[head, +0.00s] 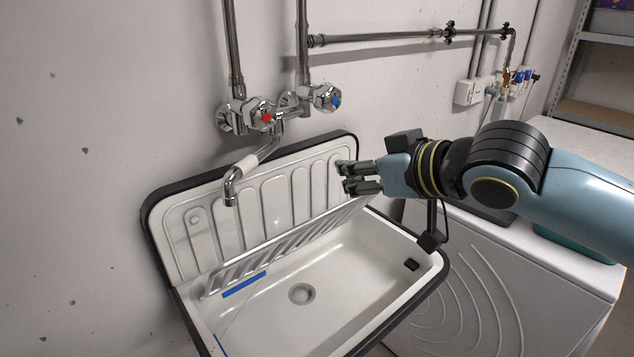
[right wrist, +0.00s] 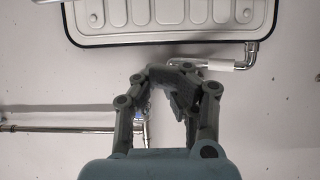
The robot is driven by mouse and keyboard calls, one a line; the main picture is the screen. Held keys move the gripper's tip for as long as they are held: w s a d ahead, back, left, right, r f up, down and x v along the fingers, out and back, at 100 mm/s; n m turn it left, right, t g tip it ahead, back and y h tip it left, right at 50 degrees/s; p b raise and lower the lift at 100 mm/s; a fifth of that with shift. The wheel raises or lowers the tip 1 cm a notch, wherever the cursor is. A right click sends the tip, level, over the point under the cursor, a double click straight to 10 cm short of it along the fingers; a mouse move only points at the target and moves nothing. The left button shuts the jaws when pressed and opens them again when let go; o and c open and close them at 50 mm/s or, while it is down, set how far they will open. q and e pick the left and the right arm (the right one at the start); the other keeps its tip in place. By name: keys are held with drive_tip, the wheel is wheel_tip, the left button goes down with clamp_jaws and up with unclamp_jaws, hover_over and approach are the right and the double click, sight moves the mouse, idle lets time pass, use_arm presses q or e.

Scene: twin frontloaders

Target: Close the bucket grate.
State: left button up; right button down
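The bucket grate (head: 290,247) is a slatted metal rack hinged along the back of the white sink bucket (head: 330,323). It is tilted up, with its near edge raised above the basin, so the basin floor and drain show. My right gripper (head: 343,176) comes in from the right, above the grate's right end and in front of the ribbed back panel. It holds nothing that I can see. In the right wrist view its fingers (right wrist: 172,75) are drawn together at the tips. My left gripper is out of view.
A faucet spout (head: 232,188) hangs over the sink, with red and blue valve knobs (head: 328,97) and pipes above. A white washing machine (head: 490,285) stands to the right. The space over the basin is free.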

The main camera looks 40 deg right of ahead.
drive_tip(key=x, duration=0.8)
drive_tip(key=shift+w+a+f, duration=0.1)
drive_tip(key=shift+w+a, duration=0.1)
drive_tip(key=shift+w, duration=0.05)
drive_tip(key=s+f, duration=0.1)
drive_tip(key=s+f+p, duration=0.1)
drive_tip(key=f, duration=0.1)
drive_tip(key=shift+d, duration=0.1)
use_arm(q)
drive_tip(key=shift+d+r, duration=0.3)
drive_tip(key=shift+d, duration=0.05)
use_arm(e)
drive_tip(key=shift+f, duration=0.2)
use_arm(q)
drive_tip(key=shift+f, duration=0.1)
use_arm(e)
drive_tip(key=shift+s, duration=0.1)
